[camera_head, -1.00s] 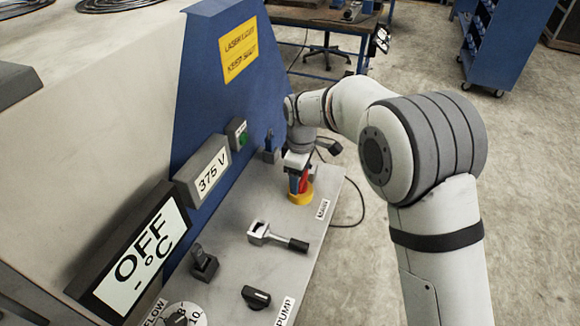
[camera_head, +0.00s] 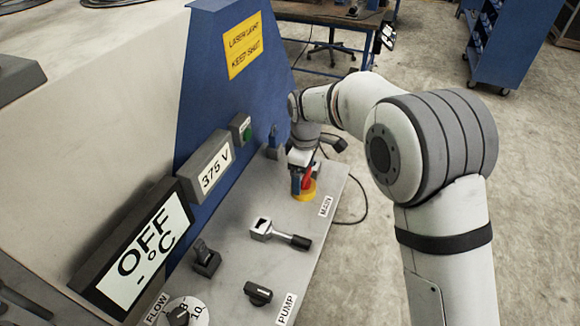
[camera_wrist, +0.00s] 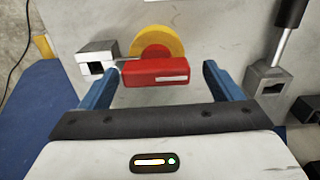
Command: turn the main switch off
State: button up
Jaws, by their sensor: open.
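The main switch is a red handle on a yellow round base (camera_head: 305,194), beside the MAIN label (camera_head: 326,206) on the grey panel. In the wrist view the red handle (camera_wrist: 156,70) lies crosswise, with a white stripe at its right, in front of the yellow disc (camera_wrist: 158,42). My gripper (camera_wrist: 160,86) is open, its two blue fingers on either side of the handle with gaps. Whether the fingertips reach past the handle is hard to tell. In the head view my gripper (camera_head: 300,178) is right at the switch and partly hides it.
A lever (camera_head: 280,234) with a black grip lies nearer on the panel, with a black knob (camera_head: 258,292) by the PUMP label and a toggle (camera_head: 206,260). A small metal block (camera_wrist: 97,62) stands left of the handle. Displays read 375 V (camera_head: 213,169) and OFF (camera_head: 146,253).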

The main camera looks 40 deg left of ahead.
notch_tip(320, 180, up, 8)
jog(key=shift+w+f+b, duration=0.1)
jog(key=shift+f+b, duration=0.15)
jog(key=shift+b, duration=0.25)
jog(key=shift+f, duration=0.1)
jog(key=shift+w+f+p, duration=0.15)
jog(key=shift+f+p, duration=0.4)
jog(key=shift+f, duration=3.25)
jog(key=shift+r, duration=0.15)
